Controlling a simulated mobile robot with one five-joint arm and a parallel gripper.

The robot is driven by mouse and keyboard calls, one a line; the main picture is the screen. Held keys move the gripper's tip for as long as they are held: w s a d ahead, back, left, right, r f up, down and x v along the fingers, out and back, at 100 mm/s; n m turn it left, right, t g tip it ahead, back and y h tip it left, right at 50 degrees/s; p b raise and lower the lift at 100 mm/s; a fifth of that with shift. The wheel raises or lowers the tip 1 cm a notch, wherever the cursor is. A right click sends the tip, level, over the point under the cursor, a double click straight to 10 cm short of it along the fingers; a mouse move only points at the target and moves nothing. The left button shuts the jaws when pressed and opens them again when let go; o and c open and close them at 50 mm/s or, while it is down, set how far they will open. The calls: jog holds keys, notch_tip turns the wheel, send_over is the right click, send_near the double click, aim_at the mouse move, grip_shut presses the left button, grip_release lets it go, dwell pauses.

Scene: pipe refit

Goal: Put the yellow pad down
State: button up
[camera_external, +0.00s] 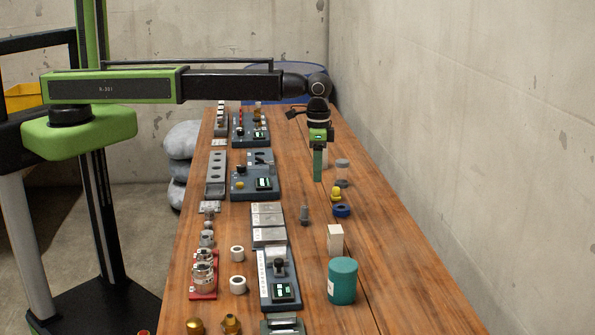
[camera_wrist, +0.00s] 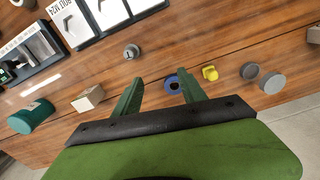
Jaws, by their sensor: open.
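The yellow piece also shows in the wrist view (camera_wrist: 210,73), just right of the blue ring (camera_wrist: 172,84). My gripper (camera_external: 318,178) points down above the bench, a little behind and left of the yellow piece. In the wrist view its fingers are apart, with nothing held between them (camera_wrist: 160,84). The yellow piece lies outside the fingers, apart from them.
A grey-and-clear cylinder (camera_external: 342,172) stands just right of my gripper. A white block (camera_external: 335,239) and a teal canister (camera_external: 342,281) stand nearer the camera. Panels with switches (camera_external: 254,175) line the bench's left side. The bench's right strip is clear along the concrete wall.

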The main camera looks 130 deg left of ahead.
jog(key=s+d+m, duration=0.2)
jog(key=s+d, duration=0.2)
jog(key=d, duration=1)
jog(key=s+d+m, duration=0.2)
jog(key=s+d, duration=0.2)
jog(key=d, duration=1)
jog(key=s+d+m, duration=0.3)
jog(key=s+d, duration=0.2)
jog(key=d, duration=0.9)
